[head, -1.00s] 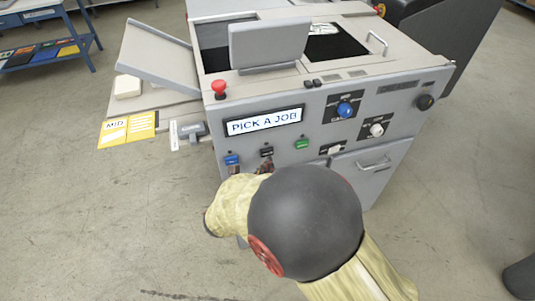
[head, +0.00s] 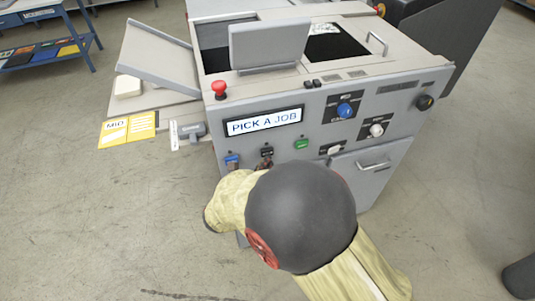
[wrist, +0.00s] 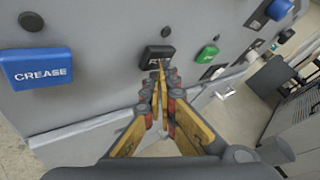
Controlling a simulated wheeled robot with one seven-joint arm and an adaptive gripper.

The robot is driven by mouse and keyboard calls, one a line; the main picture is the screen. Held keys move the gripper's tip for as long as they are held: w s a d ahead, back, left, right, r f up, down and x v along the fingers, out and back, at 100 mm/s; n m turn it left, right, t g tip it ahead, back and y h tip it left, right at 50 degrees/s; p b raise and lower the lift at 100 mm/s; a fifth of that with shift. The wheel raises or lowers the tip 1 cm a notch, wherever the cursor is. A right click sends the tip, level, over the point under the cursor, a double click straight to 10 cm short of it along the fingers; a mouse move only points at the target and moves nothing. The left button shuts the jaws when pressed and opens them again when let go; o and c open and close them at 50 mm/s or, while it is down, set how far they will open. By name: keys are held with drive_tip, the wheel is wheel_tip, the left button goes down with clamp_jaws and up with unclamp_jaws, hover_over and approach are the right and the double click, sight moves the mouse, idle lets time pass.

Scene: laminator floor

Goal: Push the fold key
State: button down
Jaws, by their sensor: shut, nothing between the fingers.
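The machine's front panel (head: 335,103) carries a row of keys under a screen (head: 263,122) reading "PICK A JOB". The black key (head: 267,151) sits between a blue and a green key. In the wrist view the black key (wrist: 153,54) is straight ahead, its label mostly hidden by my fingertips; an "F" seems to show. My gripper (wrist: 158,70) is shut and empty, its tips at the lower edge of the black key; I cannot tell whether they touch it. In the head view my gripper (head: 264,164) shows just below that key, partly hidden by my arm.
The blue key (wrist: 38,68) reads "CREASE" and is left of my fingers; the green key (wrist: 207,54) is to the right. A red mushroom button (head: 219,88) stands on the upper left edge. A drawer handle (head: 374,165) sticks out at lower right.

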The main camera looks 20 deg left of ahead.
drive_tip(key=shift+w+a, duration=0.1)
drive_tip(key=shift+w, duration=0.05)
idle(0.3)
drive_tip(key=shift+s+d+p, duration=0.3)
drive_tip(key=shift+s+d, duration=0.1)
drive_tip(key=shift+s, duration=0.25)
drive_tip(key=s+d+p, duration=0.1)
drive_tip(key=s+d, duration=0.2)
drive_tip(key=s, duration=0.2)
drive_tip(key=shift+d, duration=0.1)
idle(0.6)
